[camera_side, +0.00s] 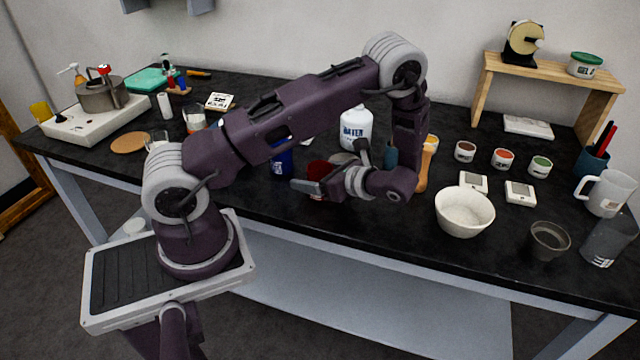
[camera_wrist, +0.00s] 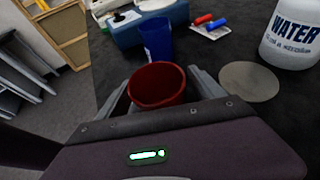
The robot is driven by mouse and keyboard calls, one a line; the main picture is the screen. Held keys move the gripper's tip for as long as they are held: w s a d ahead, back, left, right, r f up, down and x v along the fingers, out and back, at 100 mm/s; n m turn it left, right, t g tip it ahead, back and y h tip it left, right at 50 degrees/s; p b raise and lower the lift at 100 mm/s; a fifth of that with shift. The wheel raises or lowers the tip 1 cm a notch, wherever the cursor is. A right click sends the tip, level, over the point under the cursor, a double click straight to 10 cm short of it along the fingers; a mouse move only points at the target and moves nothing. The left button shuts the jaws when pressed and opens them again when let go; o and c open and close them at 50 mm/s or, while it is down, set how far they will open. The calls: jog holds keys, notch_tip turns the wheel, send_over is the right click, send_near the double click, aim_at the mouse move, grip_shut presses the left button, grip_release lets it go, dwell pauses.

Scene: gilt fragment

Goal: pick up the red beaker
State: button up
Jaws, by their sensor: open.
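The red beaker (camera_wrist: 157,88) stands upright on the black bench in the wrist view, its open rim facing up. It lies between the two fingers of my gripper (camera_wrist: 160,78), which are spread on either side of it. Whether either finger touches it I cannot tell. In the side view, the red beaker (camera_side: 320,169) is partly hidden by my gripper (camera_side: 314,180), which reaches it from the right, low over the bench near its front edge. The beaker's lower part is hidden in the wrist view by my gripper body.
A blue cup (camera_wrist: 156,42) stands just beyond the beaker; it shows in the side view (camera_side: 281,162). A white water bottle (camera_wrist: 292,38) stands to the right, with a flat grey disc (camera_wrist: 249,82) nearer. A white bowl (camera_side: 464,213) stands right of my wrist. The bench edge is close.

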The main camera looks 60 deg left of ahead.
jog(key=shift+s+a+f, duration=0.15)
jog(key=shift+a, duration=0.25)
jog(key=c, duration=1.4)
